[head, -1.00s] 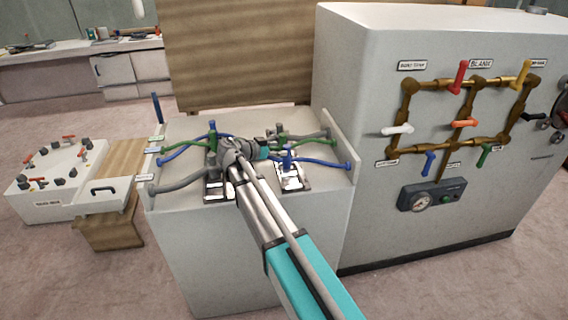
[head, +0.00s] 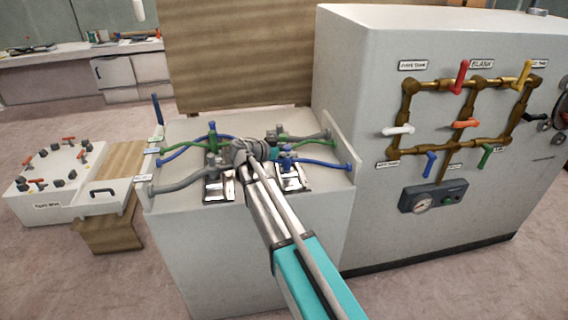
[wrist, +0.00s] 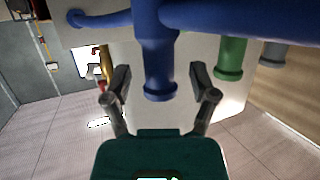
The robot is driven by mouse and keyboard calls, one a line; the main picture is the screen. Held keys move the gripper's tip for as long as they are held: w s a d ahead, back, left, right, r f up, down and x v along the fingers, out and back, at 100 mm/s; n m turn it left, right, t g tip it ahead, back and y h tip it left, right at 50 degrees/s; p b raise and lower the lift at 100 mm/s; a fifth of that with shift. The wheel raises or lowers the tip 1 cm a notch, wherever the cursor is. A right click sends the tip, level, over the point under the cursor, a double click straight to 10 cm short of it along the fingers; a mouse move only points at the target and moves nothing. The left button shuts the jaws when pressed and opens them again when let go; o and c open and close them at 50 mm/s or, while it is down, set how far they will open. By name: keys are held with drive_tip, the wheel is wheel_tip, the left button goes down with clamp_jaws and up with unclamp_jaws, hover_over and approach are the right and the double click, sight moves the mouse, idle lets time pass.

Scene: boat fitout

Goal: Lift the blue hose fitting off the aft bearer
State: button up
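A blue hose fitting (head: 287,150) stands at the right-hand metal bearer (head: 291,178), with a blue hose running right from it. In the wrist view the blue fitting (wrist: 160,70) lies between the two fingers of my gripper (wrist: 160,82), with a visible gap on each side. My gripper (head: 276,152) is open, close to the left of the fitting in the head view, where its fingers are mostly hidden. The bearer labels are too small to read, so I cannot tell which is aft.
A green fitting (wrist: 231,58) and a grey fitting (wrist: 272,52) are close beside the blue one in the wrist view. A left-hand bearer (head: 219,186) carries more hoses. A raised white panel edge (head: 343,145) bounds the bench at right, beside the valve cabinet (head: 345,100).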

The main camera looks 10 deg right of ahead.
clamp_jaws()
drive_tip(key=shift+r, duration=0.15)
idle(0.4)
wheel_tip(320, 180, up, 3)
drive_tip(key=p, duration=0.3)
drive_tip(key=s+a+r+p, duration=0.2)
drive_tip(key=s+r+p, duration=0.3)
drive_tip(key=s, duration=0.1)
drive_tip(key=s+a+r+p, duration=0.2)
drive_tip(key=s+r+p, duration=0.2)
drive_tip(key=s, duration=0.3)
drive_tip(key=shift+a+r+p, duration=0.25)
drive_tip(key=shift+r+p, duration=0.15)
drive_tip(key=shift+p, duration=0.1)
drive_tip(key=shift+s, duration=0.1)
